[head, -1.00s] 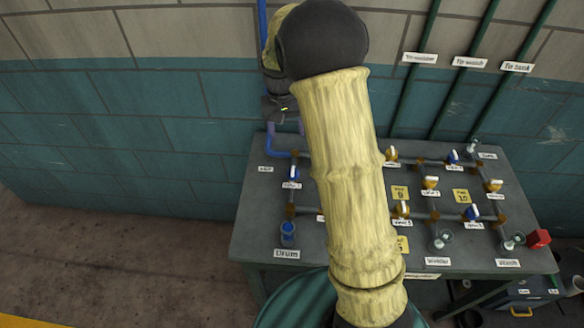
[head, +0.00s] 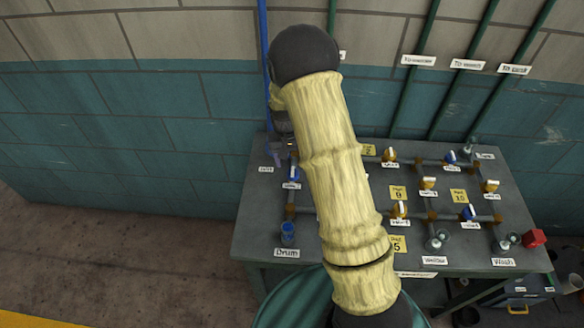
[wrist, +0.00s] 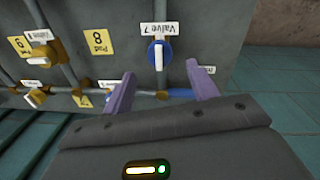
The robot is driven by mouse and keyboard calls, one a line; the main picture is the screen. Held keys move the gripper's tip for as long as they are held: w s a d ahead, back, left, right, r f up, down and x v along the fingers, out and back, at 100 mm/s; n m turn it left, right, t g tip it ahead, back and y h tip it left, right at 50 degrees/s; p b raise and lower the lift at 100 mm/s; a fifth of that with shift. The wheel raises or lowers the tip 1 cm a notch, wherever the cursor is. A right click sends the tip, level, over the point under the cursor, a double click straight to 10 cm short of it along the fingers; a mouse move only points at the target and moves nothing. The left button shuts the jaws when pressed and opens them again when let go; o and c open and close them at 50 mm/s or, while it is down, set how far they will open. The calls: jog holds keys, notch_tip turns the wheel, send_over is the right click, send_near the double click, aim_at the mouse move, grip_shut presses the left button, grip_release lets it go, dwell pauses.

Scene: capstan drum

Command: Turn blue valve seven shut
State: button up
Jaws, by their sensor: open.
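Blue valve seven (wrist: 160,52) has a blue body and a white lever. It shows in the wrist view under a tag (wrist: 159,29) reading "Valve 7". The lever looks lined up with the pipe there. In the head view a blue valve (head: 294,174) at the left of the panel appears to be the same one. My gripper (wrist: 160,70) has two purple fingers, spread apart and empty. In the wrist view the valve lies ahead, between and just beyond the fingertips, with no contact visible. In the head view my arm hides most of my gripper.
The grey panel table (head: 262,215) carries pipes, yellow valves (head: 399,209) and other blue valves (head: 468,212). A blue cup-like drum outlet (head: 287,232) stands at its front left, and a red block (head: 534,238) at its right edge. The brick wall (head: 180,120) rises behind. Floor at left is clear.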

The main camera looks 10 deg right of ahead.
aim_at(292, 170)
jog(key=f, duration=0.4)
jog(key=f+p, duration=0.1)
jog(key=f, duration=0.1)
jog(key=shift+d, duration=0.25)
jog(key=c, duration=1)
jog(key=shift+m, duration=0.3)
jog(key=m+b, duration=0.1)
jog(key=m, duration=0.7)
jog(key=shift+w+r+g+b, duration=0.1)
jog(key=shift+g+b, duration=0.2)
jog(key=shift+b, duration=0.05)
jog(key=m, duration=0.4)
jog(key=shift+y, duration=0.3)
jog(key=m+p, duration=0.1)
jog(key=m, duration=0.4)
jog(key=shift+d, duration=0.1)
jog(key=shift+m, duration=0.3)
